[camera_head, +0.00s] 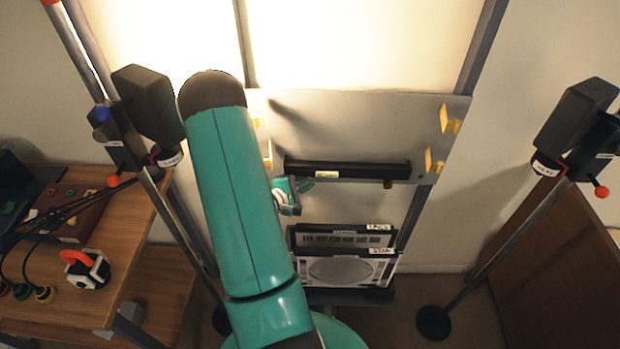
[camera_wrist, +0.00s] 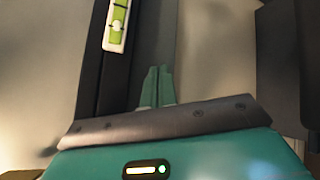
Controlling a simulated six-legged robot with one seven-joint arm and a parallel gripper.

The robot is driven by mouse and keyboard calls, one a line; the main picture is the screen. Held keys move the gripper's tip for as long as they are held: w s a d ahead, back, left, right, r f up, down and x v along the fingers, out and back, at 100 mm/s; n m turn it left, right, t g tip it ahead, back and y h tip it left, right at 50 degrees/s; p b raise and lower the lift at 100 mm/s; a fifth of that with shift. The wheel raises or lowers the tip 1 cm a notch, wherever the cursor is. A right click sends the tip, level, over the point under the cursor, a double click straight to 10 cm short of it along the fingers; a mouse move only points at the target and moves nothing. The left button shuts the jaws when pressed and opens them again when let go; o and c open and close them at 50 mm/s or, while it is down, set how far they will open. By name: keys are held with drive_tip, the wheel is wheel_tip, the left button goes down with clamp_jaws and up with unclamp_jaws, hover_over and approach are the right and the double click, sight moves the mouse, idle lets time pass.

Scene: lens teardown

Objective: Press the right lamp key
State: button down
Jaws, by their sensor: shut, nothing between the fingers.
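I cannot clearly pick out a key marked as the right lamp key in either view. A dark red box (camera_head: 65,213) with several small coloured keys or buttons lies on the wooden bench at the left. The right lamp (camera_head: 577,113) stands on a pole at the far right, with a red knob (camera_head: 601,191) below its head. My gripper (camera_head: 307,186) is just below the black bar on the grey panel, far from both. In the wrist view my green fingers (camera_wrist: 157,84) are together and empty, beside the black bar (camera_wrist: 92,85).
The bar (camera_head: 347,168) crosses the grey panel (camera_head: 350,120), which carries yellow clips (camera_head: 435,160). Labelled flat units (camera_head: 342,268) stand below. The left lamp (camera_head: 148,105) on its pole stands between my arm and the bench (camera_head: 135,270). Floor shows between the units and right stand.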

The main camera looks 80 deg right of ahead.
drive_tip(key=shift+a, duration=0.15)
drive_tip(key=shift+s+a+f, duration=0.1)
drive_tip(key=shift+s+a, duration=0.1)
drive_tip(key=shift+a, duration=0.75)
drive_tip(key=shift+s+a+r, duration=0.1)
drive_tip(key=shift+s+a, duration=0.1)
drive_tip(key=shift+a, duration=0.8)
drive_tip(key=shift+s+a+f, duration=0.1)
drive_tip(key=shift+s+a, duration=0.1)
drive_tip(key=shift+a, duration=0.75)
